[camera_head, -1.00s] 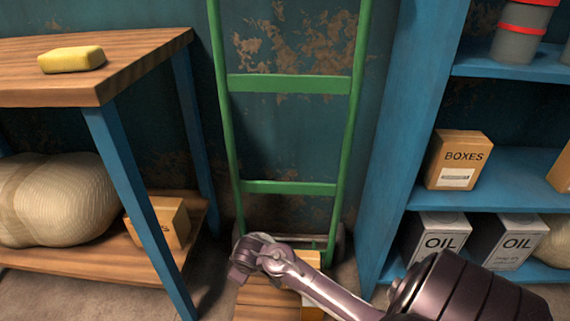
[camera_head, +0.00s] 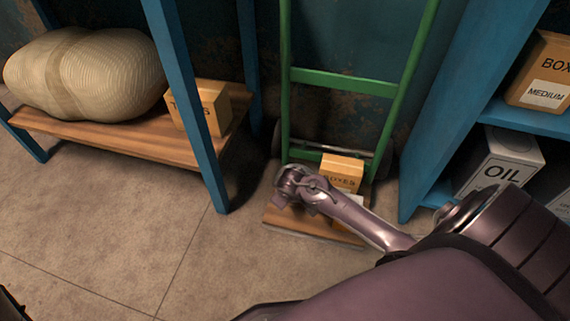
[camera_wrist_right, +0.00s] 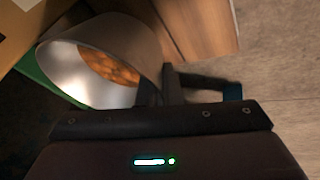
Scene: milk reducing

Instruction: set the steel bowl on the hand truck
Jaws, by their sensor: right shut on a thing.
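The steel bowl (camera_wrist_right: 130,40) shows in the right wrist view, tilted in the picture, with brownish-orange tones inside that may be contents or a reflection. My right gripper (camera_wrist_right: 170,82) is shut on the bowl's rim side. In the head view my right gripper (camera_head: 290,188) is over the left part of the hand truck's wooden base, and I cannot make out the bowl there. The green hand truck (camera_head: 345,82) stands upright against the wall, its wooden base (camera_head: 310,222) low at the floor. Whether the bowl touches the base is unclear.
A cardboard box (camera_head: 342,170) sits on the base, right of my gripper. A blue-legged workbench (camera_head: 185,100) with a sack (camera_head: 85,72) and a box (camera_head: 203,105) on its lower shelf stands left. A blue shelf (camera_head: 465,100) with an oil can (camera_head: 500,160) stands right. The front floor is clear.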

